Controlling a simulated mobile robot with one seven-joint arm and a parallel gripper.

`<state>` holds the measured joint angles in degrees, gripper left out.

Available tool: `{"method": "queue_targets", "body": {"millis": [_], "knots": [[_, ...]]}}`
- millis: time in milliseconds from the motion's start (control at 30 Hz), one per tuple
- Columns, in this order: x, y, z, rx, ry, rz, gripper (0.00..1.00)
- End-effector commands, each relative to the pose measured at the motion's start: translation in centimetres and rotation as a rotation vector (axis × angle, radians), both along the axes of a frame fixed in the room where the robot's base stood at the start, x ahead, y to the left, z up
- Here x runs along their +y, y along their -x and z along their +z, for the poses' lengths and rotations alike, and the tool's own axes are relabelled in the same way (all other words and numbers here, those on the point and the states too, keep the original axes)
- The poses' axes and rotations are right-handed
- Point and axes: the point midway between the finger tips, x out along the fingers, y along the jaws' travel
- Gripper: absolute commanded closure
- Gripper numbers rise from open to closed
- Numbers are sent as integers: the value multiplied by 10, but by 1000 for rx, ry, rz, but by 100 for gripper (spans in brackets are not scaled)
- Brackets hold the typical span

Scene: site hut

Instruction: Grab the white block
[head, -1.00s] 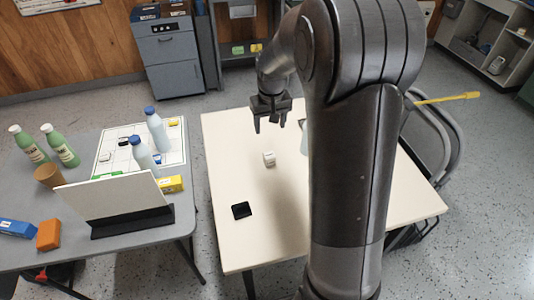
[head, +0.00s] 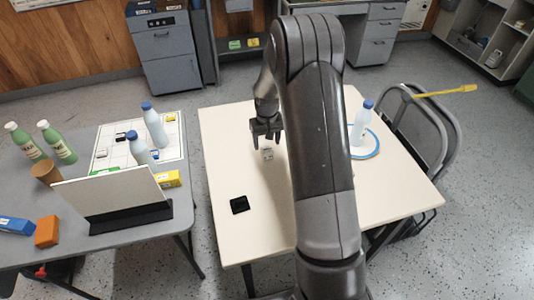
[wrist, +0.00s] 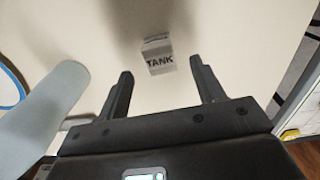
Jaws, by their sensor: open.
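The white block (head: 267,154) sits on the cream table (head: 225,180), just below my gripper in the head view. In the wrist view the block (wrist: 158,58) shows a dark "TANK" label and lies ahead of the fingertips, roughly between their lines. My gripper (head: 267,140) is open and empty above the table; in the wrist view its two fingers (wrist: 159,75) stand apart with nothing between them. Whether the fingers are down at the block's height I cannot tell.
A bottle with a blue cap (head: 361,122) stands on a blue-rimmed round plate (head: 372,152) right of my arm. A small black square (head: 239,205) lies at the table's front left. The grey table (head: 130,248) at left holds bottles and a panel. Folding chairs (head: 437,130) stand at right.

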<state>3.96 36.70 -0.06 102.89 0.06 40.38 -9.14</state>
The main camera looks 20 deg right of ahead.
Motion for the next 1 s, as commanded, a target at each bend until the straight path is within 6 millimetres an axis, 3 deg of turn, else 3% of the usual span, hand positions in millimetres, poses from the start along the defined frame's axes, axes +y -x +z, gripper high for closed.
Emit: {"method": "queue_targets", "body": {"millis": [300,567,1000], "knots": [[0,1,-44,3,-1,0,38],[0,1,-49,0,0,0,38],[0,1,-49,1,0,0,73]]}}
